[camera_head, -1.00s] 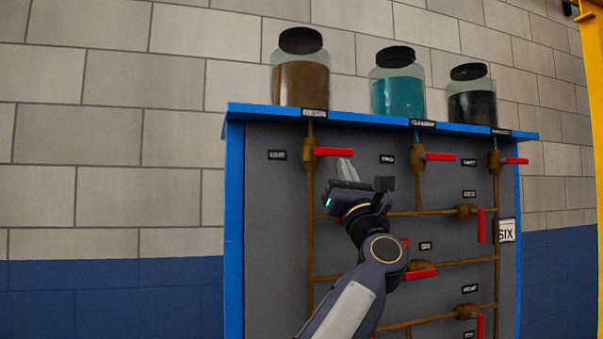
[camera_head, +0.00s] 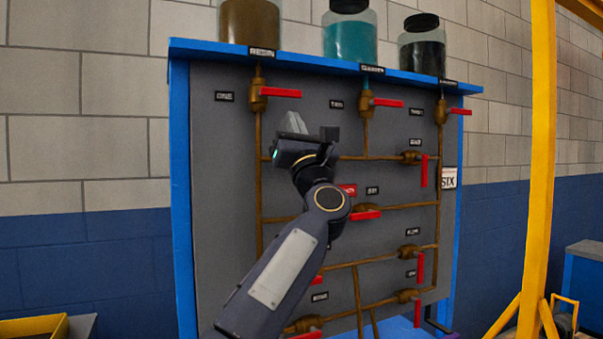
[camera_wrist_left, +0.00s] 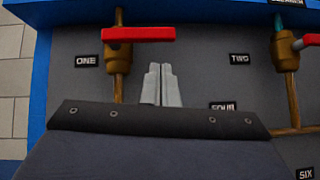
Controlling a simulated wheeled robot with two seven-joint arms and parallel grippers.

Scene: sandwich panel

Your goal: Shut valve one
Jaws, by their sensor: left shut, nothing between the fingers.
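Valve one is a brass valve (camera_head: 257,97) at the upper left of the grey panel (camera_head: 215,150), right of the label ONE (camera_head: 224,97). Its red handle (camera_head: 281,92) points right, across the vertical pipe. The valve also shows in the left wrist view (camera_wrist_left: 117,56), with the red handle (camera_wrist_left: 140,34) level along the top. My left gripper (camera_head: 291,122) is shut and empty, just below the handle and apart from it. Its fingertips (camera_wrist_left: 160,70) point up toward the handle in the wrist view. My right gripper is not in view.
Valve two (camera_head: 366,103) and valve three (camera_head: 441,108) have red handles pointing right. More red-handled valves sit lower on the panel. Jars stand on the blue top ledge (camera_head: 330,62). A yellow post (camera_head: 541,150) stands at the right.

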